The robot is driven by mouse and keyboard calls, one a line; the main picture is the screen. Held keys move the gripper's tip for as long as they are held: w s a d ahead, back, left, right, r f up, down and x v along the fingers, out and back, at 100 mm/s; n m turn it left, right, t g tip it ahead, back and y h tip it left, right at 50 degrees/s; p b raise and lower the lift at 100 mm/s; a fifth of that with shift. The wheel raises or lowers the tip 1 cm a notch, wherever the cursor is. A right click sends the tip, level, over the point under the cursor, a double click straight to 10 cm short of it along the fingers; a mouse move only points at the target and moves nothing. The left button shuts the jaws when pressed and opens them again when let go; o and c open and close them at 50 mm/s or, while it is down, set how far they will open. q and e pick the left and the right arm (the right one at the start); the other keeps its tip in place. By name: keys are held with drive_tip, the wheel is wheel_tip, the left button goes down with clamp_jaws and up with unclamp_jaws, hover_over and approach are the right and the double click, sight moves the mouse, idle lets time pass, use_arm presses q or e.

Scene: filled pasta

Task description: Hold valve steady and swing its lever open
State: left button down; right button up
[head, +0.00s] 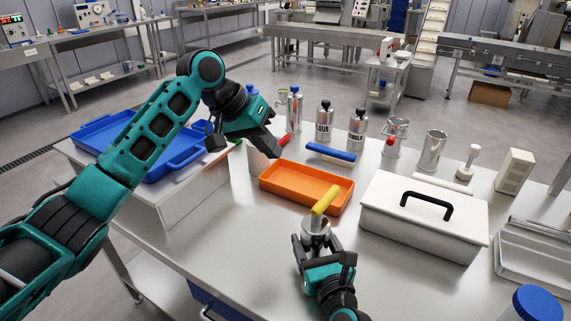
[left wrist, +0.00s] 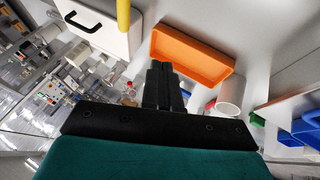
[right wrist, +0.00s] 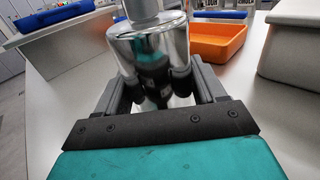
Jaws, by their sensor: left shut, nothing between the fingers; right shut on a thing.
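The valve (head: 315,232) is a shiny metal body with a yellow lever (head: 325,201) on top, near the front middle of the table. The lever slants up and to the right, toward the orange tray. My right gripper (head: 316,250) is shut around the valve's metal body, which fills the right wrist view (right wrist: 150,48). My left gripper (head: 266,147) is shut and empty, raised behind and left of the valve, apart from it. Its closed fingers show in the left wrist view (left wrist: 162,85), with the yellow lever (left wrist: 123,16) at the top edge.
An orange tray (head: 290,200) lies just behind the valve. A white box with a black handle (head: 410,228) stands to the right. A blue tray (head: 180,170) is at left. The front left table surface is clear.

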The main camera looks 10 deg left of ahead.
use_arm(q)
drive_tip(key=shift+v, duration=0.9)
drive_tip(key=shift+w, duration=0.1)
use_arm(e)
drive_tip(key=o, duration=1.3)
